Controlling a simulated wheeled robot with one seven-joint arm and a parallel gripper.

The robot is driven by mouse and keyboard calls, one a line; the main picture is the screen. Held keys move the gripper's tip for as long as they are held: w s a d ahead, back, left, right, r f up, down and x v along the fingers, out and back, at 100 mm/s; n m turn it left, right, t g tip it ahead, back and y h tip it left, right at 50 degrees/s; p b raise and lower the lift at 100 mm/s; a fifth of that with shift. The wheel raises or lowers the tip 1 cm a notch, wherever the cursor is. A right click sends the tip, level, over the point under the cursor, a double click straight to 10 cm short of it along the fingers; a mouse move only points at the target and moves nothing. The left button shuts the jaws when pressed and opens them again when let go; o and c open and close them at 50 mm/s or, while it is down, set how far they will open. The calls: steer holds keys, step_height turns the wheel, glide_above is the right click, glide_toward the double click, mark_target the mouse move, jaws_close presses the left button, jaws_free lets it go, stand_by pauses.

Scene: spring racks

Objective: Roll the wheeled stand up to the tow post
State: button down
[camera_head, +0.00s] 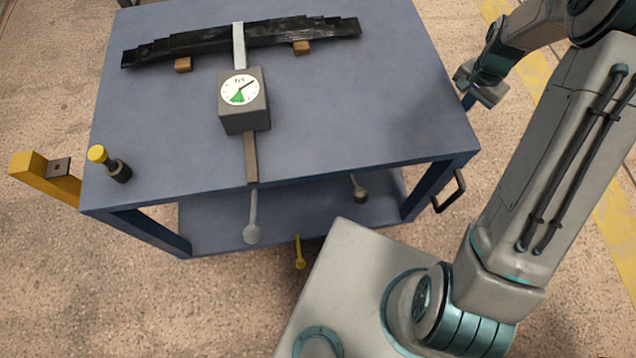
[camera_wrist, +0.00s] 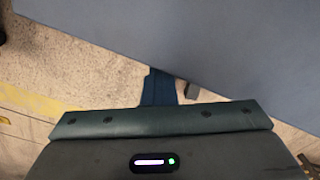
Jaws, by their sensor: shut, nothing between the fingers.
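The wheeled stand looks like a blue two-level cart (camera_head: 350,110); its top also fills the upper part of the wrist view (camera_wrist: 220,40). Its wheels are not clearly seen. A black handle (camera_head: 452,192) sticks out at its near right corner. A yellow post-like piece (camera_head: 50,178) with a dark plate stands at the cart's left side; I cannot tell whether it is the tow post or whether it touches the cart. My gripper (camera_head: 468,102) is shut and empty beside the cart's right edge, beyond the handle; its blue fingers show in the wrist view (camera_wrist: 158,88).
Levers (camera_head: 252,233) hang at the near side. Speckled floor with yellow stripes (camera_head: 615,215) is open to the right.

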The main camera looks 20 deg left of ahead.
mark_target(352, 118)
steer(key=shift+s+a, duration=1.15)
steer(key=shift+a, duration=0.55)
steer(key=shift+s+a, duration=1.15)
steer(key=shift+a, duration=0.5)
steer(key=shift+s+a, duration=1.15)
steer(key=shift+a, duration=0.55)
steer(key=shift+s+a, duration=1.55)
steer(key=shift+a, duration=0.7)
steer(key=shift+s+a, duration=1.5)
steer(key=shift+a, duration=0.75)
steer(key=shift+s+a, duration=1.55)
steer(key=shift+a, duration=0.7)
steer(key=shift+w+r+p, duration=0.15)
steer(key=shift+r+p, duration=1.05)
steer(key=shift+r, duration=0.35)
steer(key=shift+w+d+r+p, duration=0.15)
steer(key=shift+d+r+p, duration=0.15)
steer(key=shift+r+p, duration=0.4)
steer(key=shift+w+d+r+p, duration=0.25)
steer(key=shift+r+p, duration=0.25)
steer(key=shift+r, duration=0.45)
steer(key=shift+w+d+r+p, duration=0.1)
steer(key=shift+d+r+p, duration=0.25)
steer(key=shift+r+p, duration=0.35)
steer(key=shift+r, duration=0.1)
